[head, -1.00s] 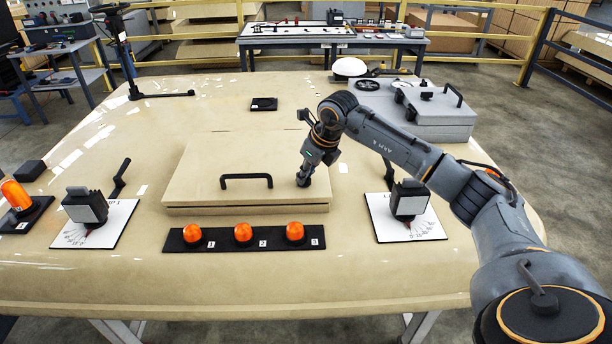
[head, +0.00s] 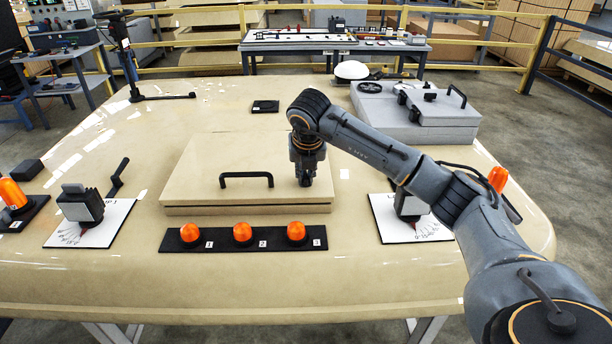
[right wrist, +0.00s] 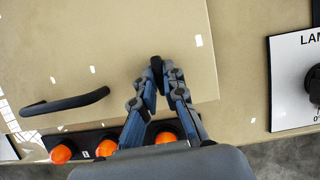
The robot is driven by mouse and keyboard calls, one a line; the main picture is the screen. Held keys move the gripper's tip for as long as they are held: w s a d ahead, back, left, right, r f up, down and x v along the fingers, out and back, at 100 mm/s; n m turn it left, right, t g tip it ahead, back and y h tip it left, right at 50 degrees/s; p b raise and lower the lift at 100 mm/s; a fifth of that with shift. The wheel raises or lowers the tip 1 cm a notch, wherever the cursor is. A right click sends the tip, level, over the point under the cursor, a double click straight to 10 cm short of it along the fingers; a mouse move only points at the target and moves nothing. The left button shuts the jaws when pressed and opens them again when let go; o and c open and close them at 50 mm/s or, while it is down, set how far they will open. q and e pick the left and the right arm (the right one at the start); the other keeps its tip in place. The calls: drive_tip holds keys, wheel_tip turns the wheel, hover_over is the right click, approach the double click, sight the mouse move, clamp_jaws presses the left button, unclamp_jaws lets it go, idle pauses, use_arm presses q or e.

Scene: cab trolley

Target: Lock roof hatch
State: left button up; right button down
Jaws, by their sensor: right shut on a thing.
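The roof hatch (head: 215,155) is a flat beige panel lying closed-looking on the beige roof, with a black bar handle (head: 246,177) near its front edge. My right gripper (head: 305,183) points down at the hatch's front right part. In the right wrist view, its fingers (right wrist: 157,72) are shut on a small dark piece (right wrist: 156,62), seemingly a latch or knob on the hatch. That piece is mostly hidden by the fingers, so its turn cannot be read. The bar handle (right wrist: 65,104) lies left of the fingers there. My left gripper is not in view.
A black strip with orange lamps (head: 243,245) lies in front of the hatch. Lever units on white plates stand left (head: 82,208) and right (head: 412,205), the right one partly behind my arm. A grey box (head: 420,110) sits at the back right.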

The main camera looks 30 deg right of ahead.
drive_tip(key=shift+m, duration=0.4)
drive_tip(key=c, duration=1.4)
unclamp_jaws()
drive_tip(key=shift+r, duration=0.15)
drive_tip(key=v, duration=1.1)
drive_tip(key=shift+a+r, duration=0.2)
drive_tip(key=shift+r, duration=0.15)
